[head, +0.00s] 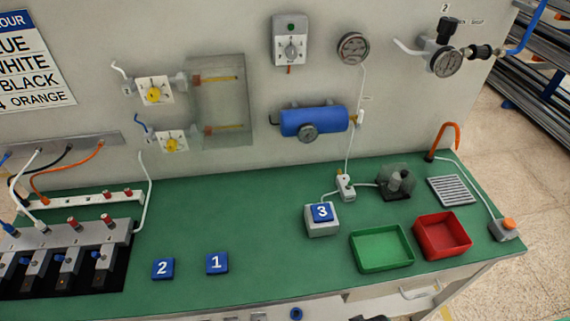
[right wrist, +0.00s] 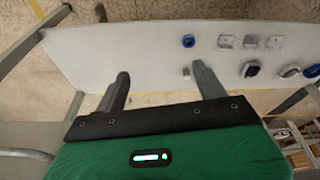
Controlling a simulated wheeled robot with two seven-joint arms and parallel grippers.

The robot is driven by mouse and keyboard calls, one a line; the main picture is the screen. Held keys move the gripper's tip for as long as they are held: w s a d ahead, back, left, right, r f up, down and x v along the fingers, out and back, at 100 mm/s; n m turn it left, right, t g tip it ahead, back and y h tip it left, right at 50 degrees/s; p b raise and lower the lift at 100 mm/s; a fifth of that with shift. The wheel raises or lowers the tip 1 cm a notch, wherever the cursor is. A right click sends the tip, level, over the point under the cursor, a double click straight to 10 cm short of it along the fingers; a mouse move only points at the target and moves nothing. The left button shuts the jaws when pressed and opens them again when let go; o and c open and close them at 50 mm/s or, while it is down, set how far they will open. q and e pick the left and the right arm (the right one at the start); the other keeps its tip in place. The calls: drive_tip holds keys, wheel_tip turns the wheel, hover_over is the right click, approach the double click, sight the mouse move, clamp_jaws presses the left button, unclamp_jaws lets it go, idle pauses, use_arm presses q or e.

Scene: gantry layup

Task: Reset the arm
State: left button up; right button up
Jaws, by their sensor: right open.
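My right gripper (right wrist: 162,88) shows in the right wrist view. Its two grey fingers stand wide apart with nothing between them. Behind them is a pale panel with several fittings, including a blue ring (right wrist: 188,41); the fingers look clear of it, though the exact gap cannot be told. A small light glows on the green housing (right wrist: 110,150) of this gripper. Neither of my arms shows in the head view, and my left gripper is in no view.
The green bench top (head: 220,210) carries number tiles 2 (head: 162,269), 1 (head: 217,263) and 3 (head: 322,212), a green tray (head: 381,266) and a red tray (head: 442,253). Gauges, a blue tank (head: 310,121) and hoses hang on the back wall. The bench's middle is clear.

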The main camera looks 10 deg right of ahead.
drive_tip(key=s+f, duration=0.4)
drive_tip(key=f, duration=0.9)
drive_tip(key=s+d+f+g, duration=0.1)
drive_tip(key=s+d+f, duration=0.1)
drive_tip(key=s+f, duration=0.6)
drive_tip(key=s+d+f, duration=0.2)
drive_tip(key=s+f, duration=0.6)
drive_tip(key=s, duration=0.1)
drive_tip(key=shift+s+f+g, duration=0.15)
drive_tip(key=shift+s+g, duration=0.2)
drive_tip(key=shift+g, duration=0.05)
drive_tip(key=shift+a, duration=0.1)
